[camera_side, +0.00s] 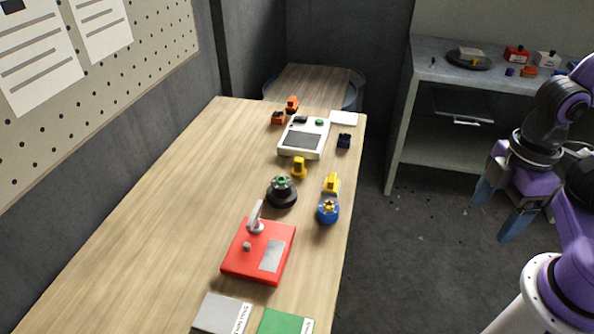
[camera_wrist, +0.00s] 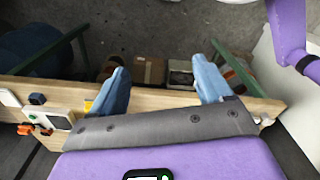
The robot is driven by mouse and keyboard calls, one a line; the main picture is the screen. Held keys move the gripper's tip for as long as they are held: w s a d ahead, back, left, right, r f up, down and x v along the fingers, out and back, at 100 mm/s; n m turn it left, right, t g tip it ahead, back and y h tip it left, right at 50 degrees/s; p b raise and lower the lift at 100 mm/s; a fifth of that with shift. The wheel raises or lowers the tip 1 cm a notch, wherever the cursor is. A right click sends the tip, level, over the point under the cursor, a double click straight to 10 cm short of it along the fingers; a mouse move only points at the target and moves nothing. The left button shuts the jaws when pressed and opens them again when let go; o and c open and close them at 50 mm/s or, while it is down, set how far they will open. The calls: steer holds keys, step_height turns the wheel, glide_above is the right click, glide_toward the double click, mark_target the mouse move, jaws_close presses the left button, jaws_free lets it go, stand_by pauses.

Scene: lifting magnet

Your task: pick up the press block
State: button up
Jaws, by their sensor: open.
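No thing on the wooden table is clearly marked as the press block, and I cannot tell which it is. In the side view, a red block with a grey lever and a light plate (camera_side: 259,250) lies on the near half. A grey labelled block (camera_side: 219,314) and a green labelled block (camera_side: 284,323) lie at the bottom edge, partly cut off. My gripper (camera_side: 497,210) is open and empty, off to the right of the table and apart from everything on it. Its blue fingers also show in the wrist view (camera_wrist: 160,74), spread wide.
A black round piece with a green knob (camera_side: 282,192), a blue round piece with a yellow knob (camera_side: 328,211), yellow pieces (camera_side: 299,167) and a white device (camera_side: 304,137) stand on the wooden table (camera_side: 150,230). Its left side is clear. A grey bench (camera_side: 450,72) stands behind.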

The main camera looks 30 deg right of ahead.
stand_by(0.3)
steer(key=c, duration=0.4)
steer(key=shift+c, duration=0.2)
steer(key=w+a+r+m+t, duration=0.1)
steer(key=w+a+r+m, duration=0.1)
steer(key=w+a+m, duration=0.7)
steer(key=m+t+h, duration=0.2)
steer(key=m+h, duration=0.2)
steer(key=m, duration=0.9)
glide_above(298, 159)
steer(key=s, duration=0.2)
steer(key=f, duration=1.3)
steer(key=shift+w+a+f, duration=0.1)
steer(key=shift+a+f, duration=0.1)
steer(key=shift+a, duration=0.2)
steer(key=shift+a+x, duration=0.2)
steer(key=shift+x, duration=1.3)
steer(key=shift+a+x, duration=0.2)
steer(key=shift+x, duration=1.25)
